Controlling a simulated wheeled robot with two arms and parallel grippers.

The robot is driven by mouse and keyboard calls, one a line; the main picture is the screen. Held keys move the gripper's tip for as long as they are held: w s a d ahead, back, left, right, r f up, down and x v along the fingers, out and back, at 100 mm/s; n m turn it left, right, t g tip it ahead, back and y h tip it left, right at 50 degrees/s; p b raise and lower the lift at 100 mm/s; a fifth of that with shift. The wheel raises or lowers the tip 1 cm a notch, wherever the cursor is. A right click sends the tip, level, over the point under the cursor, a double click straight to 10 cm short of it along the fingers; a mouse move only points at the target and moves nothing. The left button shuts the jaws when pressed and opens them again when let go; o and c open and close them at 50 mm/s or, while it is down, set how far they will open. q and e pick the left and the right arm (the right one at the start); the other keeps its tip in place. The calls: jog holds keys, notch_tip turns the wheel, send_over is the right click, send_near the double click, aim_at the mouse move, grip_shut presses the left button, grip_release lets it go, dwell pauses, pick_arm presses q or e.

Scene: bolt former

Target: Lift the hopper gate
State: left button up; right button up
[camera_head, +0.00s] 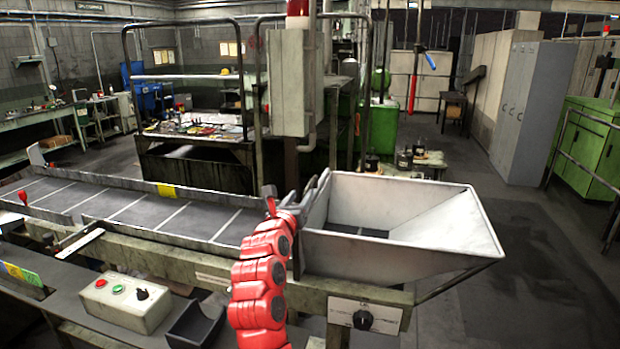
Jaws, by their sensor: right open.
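The hopper (400,258) is a pale, open-topped metal box with sloping walls, standing at the right end of the conveyor. It looks empty, with a dark floor inside. Its left end, facing the conveyor, is where my right gripper (314,188) is, at the height of the rim. The jaws are open, small and dark in this view. My red right arm rises from the bottom centre and covers part of that end. The gate cannot be told apart clearly from the grey parts there, and I cannot tell whether the jaws touch it. My left gripper is out of view.
The conveyor (145,210) with pale crossbars runs left from the hopper. A grey cabinet (291,83) stands behind. Open floor lies to the right.

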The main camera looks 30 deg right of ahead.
aim_at(314, 177)
jog(key=p+x, duration=0.2)
jog(key=x, duration=0.7)
jog(key=shift+d, duration=0.2)
jog(key=shift+w+d+f, duration=0.25)
jog(key=shift+w+d, duration=0.1)
jog(key=shift+d, duration=0.05)
grip_shut()
dwell(0.7)
